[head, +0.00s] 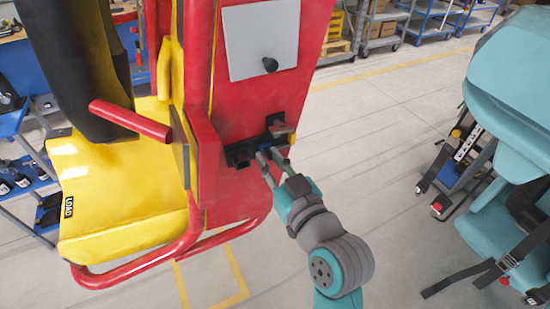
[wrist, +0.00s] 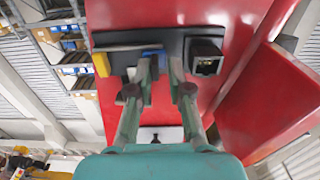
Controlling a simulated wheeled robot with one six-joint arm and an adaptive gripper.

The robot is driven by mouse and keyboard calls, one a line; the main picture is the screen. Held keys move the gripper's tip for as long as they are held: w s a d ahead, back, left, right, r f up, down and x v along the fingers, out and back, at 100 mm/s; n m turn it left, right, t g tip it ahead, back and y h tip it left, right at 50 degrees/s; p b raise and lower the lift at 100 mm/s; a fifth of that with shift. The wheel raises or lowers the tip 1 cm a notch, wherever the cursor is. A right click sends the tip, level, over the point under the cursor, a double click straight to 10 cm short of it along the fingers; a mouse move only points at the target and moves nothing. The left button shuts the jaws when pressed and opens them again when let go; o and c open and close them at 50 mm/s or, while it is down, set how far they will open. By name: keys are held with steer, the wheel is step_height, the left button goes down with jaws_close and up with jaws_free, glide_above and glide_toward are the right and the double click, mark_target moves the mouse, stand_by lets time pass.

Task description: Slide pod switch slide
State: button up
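The pod switch is a black bar-shaped unit (wrist: 120,59) on the red panel of the seat pod (head: 235,105). A blue slide piece (wrist: 153,52) sits on it, also visible in the head view (head: 266,146). A yellow end piece (wrist: 101,64) is at its left and a black square socket (wrist: 205,60) at its right in the wrist view. My gripper (wrist: 162,66) is at the switch, its fingertips apart with a gap between them; it also shows in the head view (head: 270,158). The left fingertip partly covers the blue piece. I cannot tell whether they touch.
A grey plate with a black knob (head: 270,64) is on the panel above the switch. A yellow seat (head: 120,190) with red bars is at the left. A teal seat (head: 510,110) stands at the right. The floor between is mostly clear.

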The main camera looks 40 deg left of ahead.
steer(key=shift+o, duration=0.6)
steer(key=shift+d, duration=0.2)
steer(key=v, duration=1.1)
steer(key=shift+s+d, duration=0.15)
steer(key=shift+d, duration=0.1)
steer(key=shift+f, duration=0.15)
